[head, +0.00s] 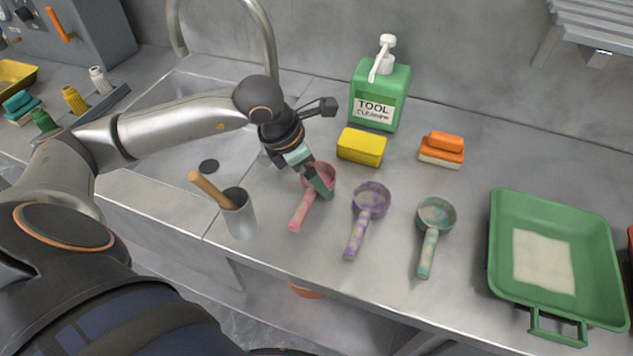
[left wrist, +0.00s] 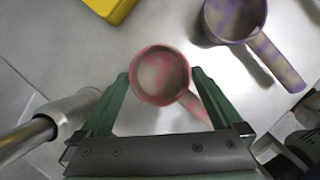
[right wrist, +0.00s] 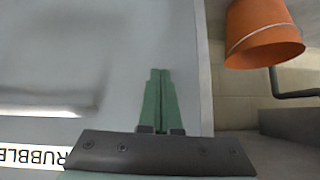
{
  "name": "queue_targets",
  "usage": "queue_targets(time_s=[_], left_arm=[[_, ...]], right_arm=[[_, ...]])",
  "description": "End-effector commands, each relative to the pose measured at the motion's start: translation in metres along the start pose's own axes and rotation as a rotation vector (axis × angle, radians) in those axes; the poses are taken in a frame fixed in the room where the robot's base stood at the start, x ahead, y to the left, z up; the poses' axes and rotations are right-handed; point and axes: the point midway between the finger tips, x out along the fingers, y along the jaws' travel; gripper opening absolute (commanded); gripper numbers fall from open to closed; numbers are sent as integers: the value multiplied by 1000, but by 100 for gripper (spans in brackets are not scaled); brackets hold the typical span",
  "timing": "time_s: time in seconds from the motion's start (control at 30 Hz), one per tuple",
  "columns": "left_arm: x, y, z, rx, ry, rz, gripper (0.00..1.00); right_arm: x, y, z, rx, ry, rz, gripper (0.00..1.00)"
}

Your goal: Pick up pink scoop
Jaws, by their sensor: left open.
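The pink scoop (head: 299,213) lies on the metal counter, its round cup away from me and its handle towards the front edge. My left gripper (head: 318,182) is at the scoop's cup. In the left wrist view, the pink scoop (left wrist: 160,76) sits between the two spread green fingers of the left gripper (left wrist: 160,82), with its handle running down to the right, partly under the right finger. I cannot tell whether the fingers touch it. My right gripper (right wrist: 159,75) shows in its wrist view with its green fingers together and nothing between them.
A purple scoop (head: 368,203) and a teal scoop (head: 433,222) lie to the right. A grey cup (head: 240,219) with a wooden handle stands left. A yellow sponge (head: 361,147) and green bottle (head: 379,92) are behind. A green tray (head: 502,232) lies right. An orange bucket (right wrist: 262,35) shows near the right gripper.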

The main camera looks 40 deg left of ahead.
Motion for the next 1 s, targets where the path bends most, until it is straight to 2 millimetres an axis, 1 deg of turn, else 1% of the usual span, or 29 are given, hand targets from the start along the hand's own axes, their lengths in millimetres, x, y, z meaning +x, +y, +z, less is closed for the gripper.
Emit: queue_targets(time_s=[0.1, 0.3, 1.0], left_arm=[[6, 0, 0, 1, 0, -1, 100], [6, 0, 0, 1, -1, 0, 99], [5, 0, 0, 1, -2, 1, 21]], right_arm=[[0, 1, 1, 0, -2, 3, 0], [0, 2, 2, 0, -4, 3, 0], [2, 0, -2, -2, 2, 0, 0]])
